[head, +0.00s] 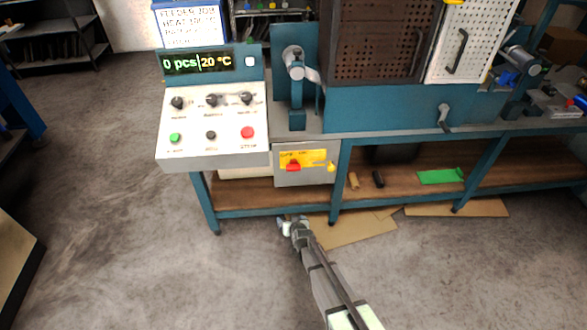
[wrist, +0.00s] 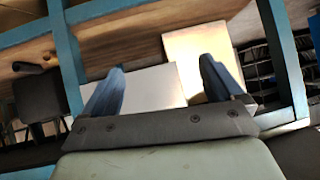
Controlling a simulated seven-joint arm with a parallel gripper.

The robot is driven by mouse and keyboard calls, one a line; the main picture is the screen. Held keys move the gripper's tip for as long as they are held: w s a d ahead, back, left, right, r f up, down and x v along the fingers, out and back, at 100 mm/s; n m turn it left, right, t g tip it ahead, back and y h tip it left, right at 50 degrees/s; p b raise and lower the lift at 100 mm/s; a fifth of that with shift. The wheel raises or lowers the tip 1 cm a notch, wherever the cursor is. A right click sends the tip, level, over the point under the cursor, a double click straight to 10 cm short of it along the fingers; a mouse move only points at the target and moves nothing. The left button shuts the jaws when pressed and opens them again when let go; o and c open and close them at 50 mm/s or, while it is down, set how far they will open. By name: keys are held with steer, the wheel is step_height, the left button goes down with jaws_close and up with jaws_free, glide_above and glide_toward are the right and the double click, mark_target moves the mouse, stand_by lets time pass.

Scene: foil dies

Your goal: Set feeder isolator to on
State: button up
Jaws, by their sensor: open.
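The feeder isolator is a grey box (head: 306,178) under the bench, below and right of the white control panel. It has a yellow plate (head: 318,156) with a small red handle (head: 293,166) on it; the handle's exact setting is too small to read. A small yellow piece (head: 331,167) is at the plate's right edge. My gripper (head: 292,219) is below the isolator in the picture, apart from the handle. In the wrist view my gripper (wrist: 160,80) has its two blue fingers spread, with nothing held. I cannot make out the red handle there.
The control panel (head: 215,130) with knobs and buttons stands upper left. Blue bench legs (head: 339,185) flank the isolator. The lower shelf (head: 400,178) holds small items and a green piece (head: 441,176). Cardboard sheets (head: 355,232) lie on the floor. The floor (head: 130,250) at left is clear.

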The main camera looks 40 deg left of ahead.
steer(key=w+a+r+t+y, duration=0.2)
steer(key=w+r+t, duration=0.1)
steer(key=r, duration=0.1)
steer(key=t+y, duration=0.2)
steer(key=t, duration=0.2)
glide_toward(294, 170)
steer(key=shift+m, duration=0.3)
steer(key=x, duration=1.1)
steer(key=shift+w+a, duration=0.15)
steer(key=shift+a, duration=0.05)
steer(key=shift+c, duration=0.4)
steer(key=c, duration=0.9)
